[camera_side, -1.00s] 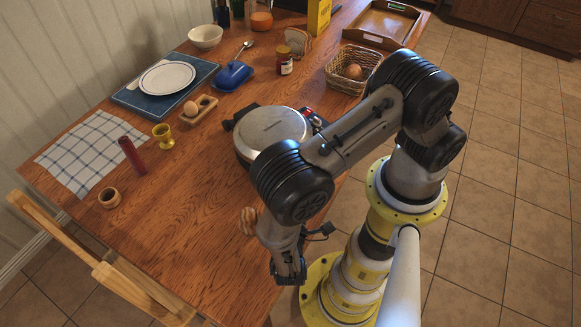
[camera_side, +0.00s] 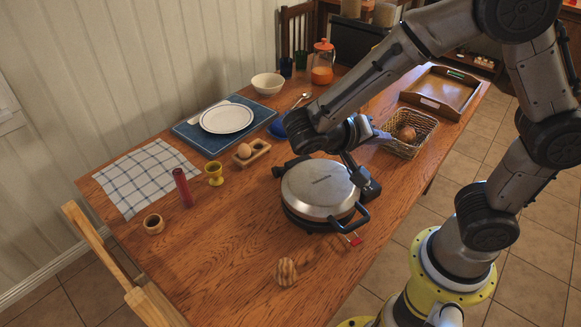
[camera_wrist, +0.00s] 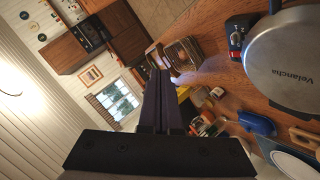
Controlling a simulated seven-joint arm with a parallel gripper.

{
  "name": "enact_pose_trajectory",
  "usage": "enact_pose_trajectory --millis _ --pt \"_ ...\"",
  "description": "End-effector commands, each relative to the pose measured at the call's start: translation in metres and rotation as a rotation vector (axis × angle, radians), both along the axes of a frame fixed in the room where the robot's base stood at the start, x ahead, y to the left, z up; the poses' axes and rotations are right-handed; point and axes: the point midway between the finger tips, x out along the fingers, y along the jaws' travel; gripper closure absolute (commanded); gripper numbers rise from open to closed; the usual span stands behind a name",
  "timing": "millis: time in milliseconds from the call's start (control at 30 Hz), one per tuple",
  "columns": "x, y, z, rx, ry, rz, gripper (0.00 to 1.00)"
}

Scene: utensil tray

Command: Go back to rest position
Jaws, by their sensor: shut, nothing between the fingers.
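My gripper (camera_wrist: 160,74) is shut and empty. In the wrist view its two dark fingers lie side by side and point toward the far end of the room. In the side view my forearm reaches over the table, and the wrist is above the back of the round silver waffle iron (camera_side: 318,187). The iron's lid is closed. It also shows close by at the right of the wrist view (camera_wrist: 290,75). The arm hides part of the table behind it.
A wicker basket (camera_side: 428,121) holds an egg, and a wooden tray (camera_side: 456,92) stands at the far right. A plate (camera_side: 227,118), egg holder (camera_side: 262,148), yellow egg cup (camera_side: 215,173) and red cylinder (camera_side: 182,187) stand left. A striped brown object (camera_side: 287,271) lies in front.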

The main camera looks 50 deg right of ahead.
Motion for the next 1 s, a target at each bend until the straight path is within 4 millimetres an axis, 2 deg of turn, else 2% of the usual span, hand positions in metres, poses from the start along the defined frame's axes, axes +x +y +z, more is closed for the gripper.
enact_pose_trajectory --millis 33,167,267,400,567,700,833,1000 --pt "-0.012 -0.010 0.011 0.101 -0.024 -0.045 1.00" --pt "-0.043 -0.021 0.026 0.369 -0.071 -0.075 1.00" --pt "-0.064 -0.019 0.035 0.570 -0.135 -0.024 1.00" --pt "-0.083 -0.005 0.045 0.792 -0.253 0.169 1.00" --pt "-0.087 0.020 0.053 0.907 -0.335 0.495 1.00" --pt "-0.078 0.040 0.052 0.931 -0.303 0.755 1.00" --pt "-0.070 0.047 0.052 0.914 -0.257 0.903 1.00" --pt "-0.067 0.047 0.053 0.888 -0.221 0.974 1.00"
